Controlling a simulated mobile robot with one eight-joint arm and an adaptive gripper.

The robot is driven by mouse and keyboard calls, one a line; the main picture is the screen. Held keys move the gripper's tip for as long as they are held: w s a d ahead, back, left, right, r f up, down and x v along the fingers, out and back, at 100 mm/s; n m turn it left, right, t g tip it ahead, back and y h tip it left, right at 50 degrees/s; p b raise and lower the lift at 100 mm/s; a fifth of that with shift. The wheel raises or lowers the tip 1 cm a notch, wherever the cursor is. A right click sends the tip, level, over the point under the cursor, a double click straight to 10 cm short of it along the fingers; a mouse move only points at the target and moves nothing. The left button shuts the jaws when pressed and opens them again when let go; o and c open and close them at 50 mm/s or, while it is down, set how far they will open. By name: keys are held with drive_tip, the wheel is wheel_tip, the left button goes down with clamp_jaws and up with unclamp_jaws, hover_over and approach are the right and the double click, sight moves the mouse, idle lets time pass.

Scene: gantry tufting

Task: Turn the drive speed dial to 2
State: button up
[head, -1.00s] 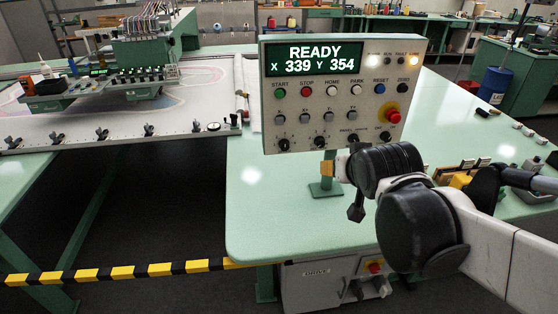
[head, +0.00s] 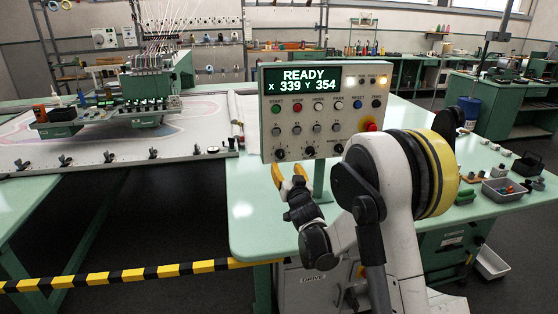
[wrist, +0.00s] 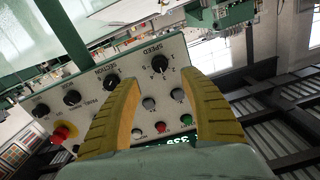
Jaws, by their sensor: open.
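The control panel (head: 345,110) shows READY, X 339, Y 354. Its bottom row holds black dials. The leftmost, the speed dial (head: 280,154), also shows in the wrist view (wrist: 160,63) under the label SPEED, with small numbers around it. Which number it points to is too small to tell. My gripper (head: 288,174) is open and empty, its yellow fingers just below the panel's lower left edge. In the wrist view the fingertips (wrist: 162,80) stand either side of the line to the speed dial, apart from it.
Beside the speed dial is the section dial (wrist: 112,80), with more dials beyond. A red emergency button (head: 369,125) on yellow sits at the panel's right. The green table (head: 255,215) is clear below the panel. A striped barrier (head: 120,275) runs at left.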

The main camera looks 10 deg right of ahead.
sight(281, 156)
drive_tip(key=w+b, duration=0.2)
drive_tip(key=w, duration=0.7)
drive_tip(key=shift+w, duration=0.2)
clamp_jaws()
